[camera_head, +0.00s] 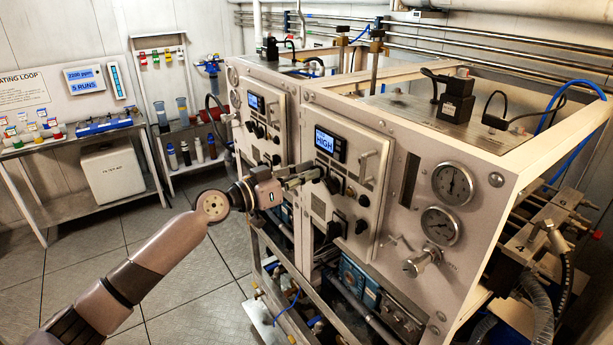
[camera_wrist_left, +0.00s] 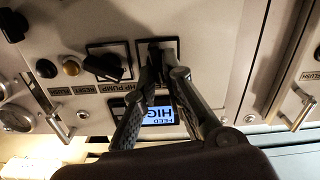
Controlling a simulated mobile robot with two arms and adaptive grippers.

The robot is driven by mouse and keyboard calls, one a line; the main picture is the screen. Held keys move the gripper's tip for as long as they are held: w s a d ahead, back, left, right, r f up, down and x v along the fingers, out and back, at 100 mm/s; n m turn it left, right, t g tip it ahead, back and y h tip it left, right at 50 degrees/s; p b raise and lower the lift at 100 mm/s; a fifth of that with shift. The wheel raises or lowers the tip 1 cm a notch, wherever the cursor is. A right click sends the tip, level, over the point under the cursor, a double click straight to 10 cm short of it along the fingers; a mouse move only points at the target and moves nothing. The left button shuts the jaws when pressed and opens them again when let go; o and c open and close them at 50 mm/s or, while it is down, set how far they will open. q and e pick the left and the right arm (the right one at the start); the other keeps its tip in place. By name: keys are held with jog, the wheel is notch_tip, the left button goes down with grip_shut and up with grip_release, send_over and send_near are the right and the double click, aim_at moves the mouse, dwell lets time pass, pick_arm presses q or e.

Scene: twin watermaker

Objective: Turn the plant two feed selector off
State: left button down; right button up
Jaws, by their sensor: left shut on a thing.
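My left gripper (camera_head: 319,175) reaches the front panel of the nearer watermaker cabinet (camera_head: 405,143), just below its blue display (camera_head: 325,141), which reads HIGH. In the left wrist view, the picture is upside down and the display (camera_wrist_left: 157,116) reads FEED HIGH. There my left gripper (camera_wrist_left: 165,70) has its two fingers closed around a black selector knob (camera_wrist_left: 155,50) beside that display. The fingers partly hide the knob, so its exact angle is unclear. The black knob also shows at the fingertips in the head view (camera_head: 333,183). My right gripper is not in view.
A black HP PUMP knob (camera_wrist_left: 104,67) sits beside the held selector. A panel handle (camera_head: 367,166) sticks out to the right. Two round gauges (camera_head: 452,184) are farther right. A second, similar cabinet (camera_head: 262,115) stands to the left. Floor is free at the left.

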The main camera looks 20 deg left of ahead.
pick_arm(q)
jog(key=shift+w+a+f+n, duration=0.1)
jog(key=shift+n, duration=2.4)
jog(key=shift+a+f+n, duration=0.1)
jog(key=shift+n, duration=2.4)
jog(key=c, duration=1.7)
grip_release()
jog(key=v, duration=1.2)
